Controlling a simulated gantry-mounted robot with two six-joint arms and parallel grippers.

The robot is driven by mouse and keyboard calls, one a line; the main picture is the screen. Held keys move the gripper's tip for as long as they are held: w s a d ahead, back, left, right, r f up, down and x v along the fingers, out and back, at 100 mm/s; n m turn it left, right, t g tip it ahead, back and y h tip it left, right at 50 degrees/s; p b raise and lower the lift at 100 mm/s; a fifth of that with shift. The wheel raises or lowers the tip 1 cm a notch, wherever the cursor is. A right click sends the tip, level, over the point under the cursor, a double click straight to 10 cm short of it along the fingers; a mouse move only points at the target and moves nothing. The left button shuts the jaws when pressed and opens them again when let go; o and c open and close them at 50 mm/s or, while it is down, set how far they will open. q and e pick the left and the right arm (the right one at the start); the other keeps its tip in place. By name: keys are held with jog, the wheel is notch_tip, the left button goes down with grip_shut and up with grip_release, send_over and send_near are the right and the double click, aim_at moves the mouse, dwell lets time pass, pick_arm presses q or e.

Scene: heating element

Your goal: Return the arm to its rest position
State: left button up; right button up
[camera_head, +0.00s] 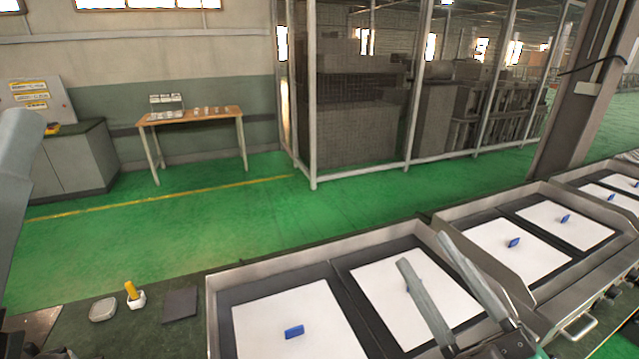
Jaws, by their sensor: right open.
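My right gripper (424,250) reaches in from the lower right. Its two long grey fingers are apart, with nothing between them. The fingers overlap the second white panel (375,283) in the picture, and a small blue piece there is mostly hidden behind the left finger; I cannot tell the height of the fingers above the panel. Another blue piece (294,332) lies on the nearest white panel (260,325), apart from the gripper. A grey link of my left arm shows at the left edge, but the left gripper is out of view.
Metal trays (213,310) with dark-framed white panels and blue pieces run to the right. A yellow-handled item in a white holder (136,300), a pale dish (103,309) and a dark square plate (180,304) lie left of them. Green floor (200,230) lies open behind.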

jog(key=s+r+m+t+p, duration=0.1)
jog(key=s+r+m+t, duration=0.3)
jog(key=r, duration=1)
jog(key=s+d+r+m+t+h, duration=0.3)
jog(key=s+d+r+m+h, duration=0.3)
jog(key=m, duration=0.4)
notch_tip(320, 180, up, 36)
jog(key=w+a+p, duration=0.1)
jog(key=p, duration=3.7)
jog(key=shift+w+a+r+m+h, duration=0.15)
jog(key=shift+a+r+m+h, duration=0.1)
jog(key=shift+m+h, duration=0.15)
notch_tip(320, 180, down, 59)
jog(key=b, duration=5.9)
